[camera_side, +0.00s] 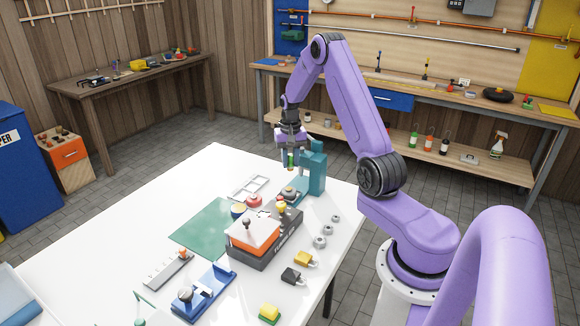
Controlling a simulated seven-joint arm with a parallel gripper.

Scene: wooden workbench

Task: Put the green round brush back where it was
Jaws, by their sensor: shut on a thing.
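My gripper (290,158) is at the far end of the white table, just left of the teal press stand (316,170). It is shut on a small green thing, which I take to be the green round brush (291,162). It is held upright, above the base of the press. The brush is small in this view, and the fingers hide part of it. I cannot tell whether its lower end touches anything.
The white table (110,243) holds a green mat (198,232), an orange and black box (253,236), a white tray (249,186) and a red round piece (254,201). A blue fixture (207,297) and grey rack (168,270) stand nearer.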

